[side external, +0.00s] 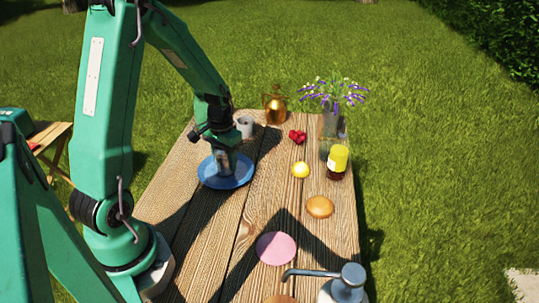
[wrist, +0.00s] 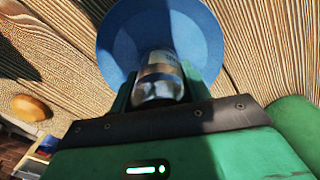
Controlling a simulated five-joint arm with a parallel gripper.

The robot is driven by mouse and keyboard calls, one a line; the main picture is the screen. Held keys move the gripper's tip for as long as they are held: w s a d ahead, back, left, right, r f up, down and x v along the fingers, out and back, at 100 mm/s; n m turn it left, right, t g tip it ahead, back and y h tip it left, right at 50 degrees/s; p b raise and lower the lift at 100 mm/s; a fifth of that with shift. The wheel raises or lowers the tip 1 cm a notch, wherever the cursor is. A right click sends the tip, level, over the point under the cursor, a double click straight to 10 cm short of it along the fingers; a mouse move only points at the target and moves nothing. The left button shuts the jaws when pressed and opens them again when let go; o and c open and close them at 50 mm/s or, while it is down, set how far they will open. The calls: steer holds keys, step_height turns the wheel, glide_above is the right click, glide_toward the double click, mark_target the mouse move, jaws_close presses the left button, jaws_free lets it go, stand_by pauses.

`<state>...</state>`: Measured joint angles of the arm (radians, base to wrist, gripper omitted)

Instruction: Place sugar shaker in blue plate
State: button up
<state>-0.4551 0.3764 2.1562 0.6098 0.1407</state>
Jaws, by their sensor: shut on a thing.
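The blue plate (side external: 240,179) lies on the wooden table, below my gripper; it also shows in the wrist view (wrist: 205,35). My gripper (side external: 219,152) is shut on the sugar shaker (side external: 227,164), a small glass and metal piece that looks roughly upright. In the wrist view the shaker (wrist: 158,82) sits between the two green fingers, with the plate behind it. The shaker is over the plate's middle, at or close to its surface; I cannot tell whether it touches. The fingers hide part of the shaker.
Behind the plate stand a grey mug (side external: 245,126) and a brass jug (side external: 275,105). To the right are red fruit (side external: 298,136), a lemon (side external: 300,170), a yellow-lidded jar (side external: 337,162) and a flower vase (side external: 329,124). A bun (side external: 319,207) and pink disc (side external: 276,248) lie nearer.

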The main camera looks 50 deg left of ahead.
steer(key=o, duration=1.1)
steer(key=shift+f, duration=0.1)
steer(key=shift+c, duration=0.2)
step_height(320, 180, up, 12)
steer(key=shift+r, duration=0.15)
stand_by(0.4)
